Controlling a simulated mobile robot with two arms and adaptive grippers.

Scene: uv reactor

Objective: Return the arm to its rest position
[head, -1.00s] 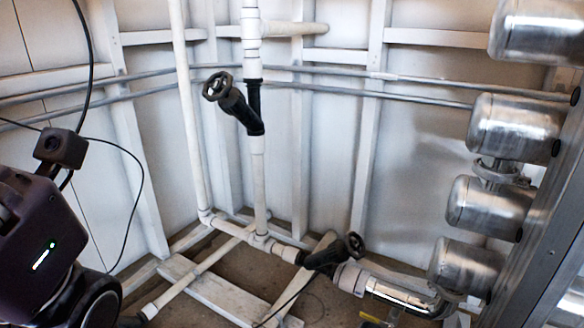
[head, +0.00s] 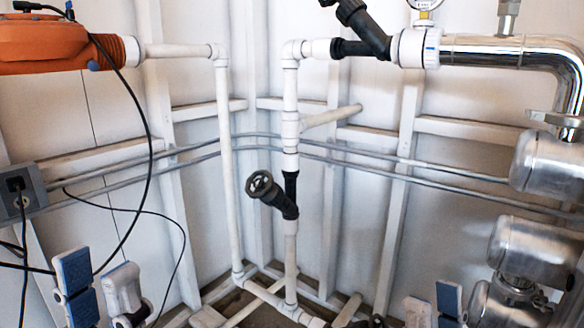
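My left gripper (head: 99,285) is in the lower left of the head view. Neither arm's links show clearly.
White pipes (head: 224,160) and a black-handled valve (head: 272,194) stand in the middle. Steel cylinders (head: 535,250) line the right side. An orange pump (head: 50,42) and a grey socket box (head: 27,190) are at left, with a hanging black cable (head: 150,150).

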